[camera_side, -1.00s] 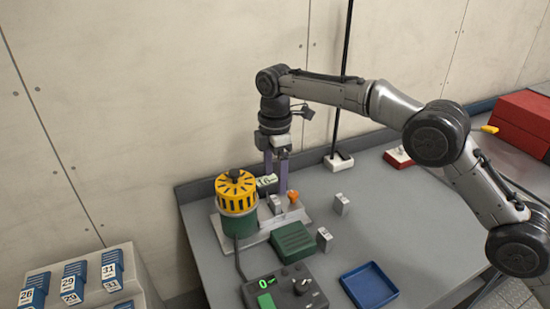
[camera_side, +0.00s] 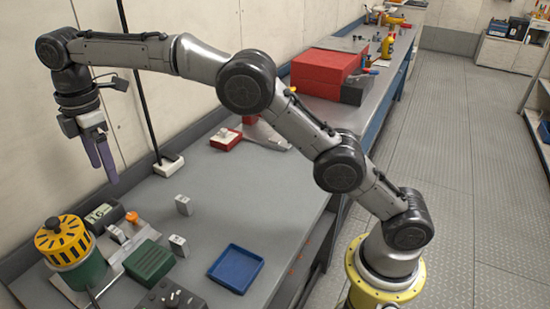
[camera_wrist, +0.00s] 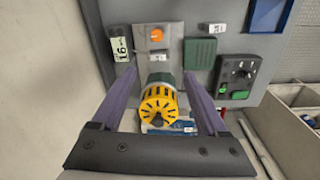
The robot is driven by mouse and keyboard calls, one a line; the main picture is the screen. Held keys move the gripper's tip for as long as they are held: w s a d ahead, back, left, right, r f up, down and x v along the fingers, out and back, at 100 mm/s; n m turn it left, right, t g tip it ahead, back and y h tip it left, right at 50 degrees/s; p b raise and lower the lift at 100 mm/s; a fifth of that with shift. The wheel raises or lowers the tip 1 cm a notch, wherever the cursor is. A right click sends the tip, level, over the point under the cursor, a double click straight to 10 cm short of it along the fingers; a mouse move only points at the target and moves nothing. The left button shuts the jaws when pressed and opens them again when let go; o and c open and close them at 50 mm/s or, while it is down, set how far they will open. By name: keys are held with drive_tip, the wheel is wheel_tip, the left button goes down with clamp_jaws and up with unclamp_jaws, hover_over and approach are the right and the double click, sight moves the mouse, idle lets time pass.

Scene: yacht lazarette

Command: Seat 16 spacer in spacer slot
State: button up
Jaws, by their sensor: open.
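A dark part with a pale green label reading 16 (camera_side: 104,216) lies beside the yellow-topped green unit (camera_side: 65,240); the label also shows in the wrist view (camera_wrist: 120,48). A small silver block (camera_side: 118,233) sits on the grey fixture plate near an orange knob (camera_side: 132,217). Two small grey blocks, one farther back (camera_side: 183,205) and one nearer (camera_side: 179,245), stand on the bench, their markings too small to read. I cannot tell which opening is the spacer slot. My gripper (camera_side: 105,172) is open and empty, raised above the bench, its purple fingers apart in the wrist view (camera_wrist: 158,74).
A ribbed green block (camera_side: 149,262) and a control box (camera_wrist: 237,75) are near the fixture. An empty blue tray (camera_side: 236,268) lies to the right. A red box (camera_side: 325,72) stands farther back. The middle of the bench is clear.

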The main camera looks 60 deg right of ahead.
drive_tip(key=s+d+r+m+t, duration=0.1)
drive_tip(key=s+d+r+m, duration=0.35)
drive_tip(key=s+d, duration=0.35)
drive_tip(key=s+d+r+m+t, duration=0.2)
drive_tip(key=s+d+r+m, duration=0.25)
drive_tip(key=s+d, duration=0.4)
drive_tip(key=s+d+f+m+t, duration=0.1)
drive_tip(key=s+d+f+m, duration=0.1)
drive_tip(key=s, duration=0.8)
drive_tip(key=s+d+f+m+t, duration=0.1)
drive_tip(key=s+f+m, duration=0.4)
drive_tip(key=s, duration=0.5)
wheel_tip(320, 180, down, 2)
drive_tip(key=shift+s+d+f, duration=0.2)
drive_tip(key=shift+s+d, duration=0.15)
drive_tip(key=shift+d, duration=0.4)
